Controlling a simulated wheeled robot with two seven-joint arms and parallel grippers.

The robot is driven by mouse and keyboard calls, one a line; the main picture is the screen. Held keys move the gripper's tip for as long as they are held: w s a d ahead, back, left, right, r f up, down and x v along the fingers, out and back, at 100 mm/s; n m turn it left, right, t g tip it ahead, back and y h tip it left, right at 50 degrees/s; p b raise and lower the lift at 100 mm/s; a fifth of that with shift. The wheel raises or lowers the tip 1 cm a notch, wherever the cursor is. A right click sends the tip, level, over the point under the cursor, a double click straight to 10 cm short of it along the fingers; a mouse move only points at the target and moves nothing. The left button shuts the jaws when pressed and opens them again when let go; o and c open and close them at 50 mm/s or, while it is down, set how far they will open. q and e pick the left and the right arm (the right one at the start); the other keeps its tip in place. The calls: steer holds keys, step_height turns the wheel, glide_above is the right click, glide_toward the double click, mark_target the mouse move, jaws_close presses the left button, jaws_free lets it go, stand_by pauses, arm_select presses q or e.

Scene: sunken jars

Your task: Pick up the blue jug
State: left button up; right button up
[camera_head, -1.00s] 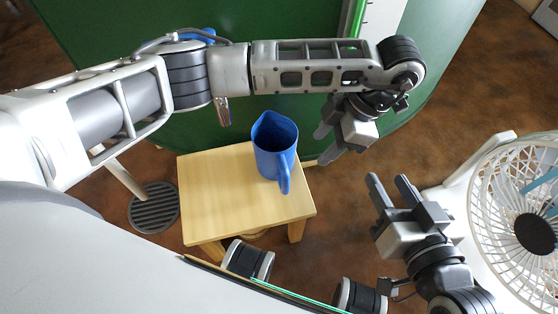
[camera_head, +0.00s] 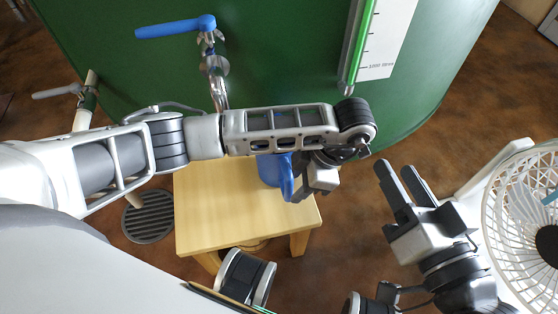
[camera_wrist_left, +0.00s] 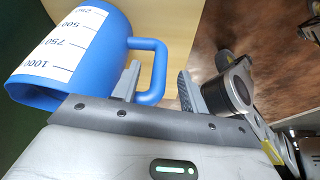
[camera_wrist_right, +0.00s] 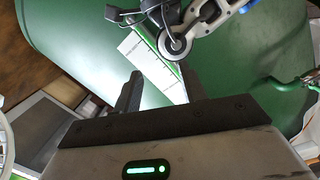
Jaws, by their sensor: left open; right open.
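The blue jug (camera_head: 270,172) stands on a small wooden stool, partly hidden behind my left arm in the head view. In the left wrist view the jug (camera_wrist_left: 75,55) shows a white scale with numbers, and its handle (camera_wrist_left: 160,70) points right. My left gripper (camera_head: 303,184) is open beside the handle. In the left wrist view the outer bar of the handle appears between the two fingers of the left gripper (camera_wrist_left: 158,88); I cannot tell how deep it sits. My right gripper (camera_head: 395,168) is open and empty, to the right of the stool.
The wooden stool (camera_head: 215,210) stands before a large green tank (camera_head: 290,60) with a blue-handled tap (camera_head: 180,27) above it. A gauge board (camera_head: 385,45) is on the tank. A white fan (camera_head: 530,215) stands at right. A floor drain (camera_head: 148,215) lies at left.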

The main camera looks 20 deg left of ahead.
arm_select(q)
steer(key=shift+x, duration=1.15)
steer(key=shift+f, duration=0.1)
jaws_close()
arm_select(e)
steer(key=shift+w+r+t, duration=0.25)
steer(key=shift+r+t, duration=0.15)
steer(key=shift+r, duration=0.15)
steer(key=shift+r, duration=0.1)
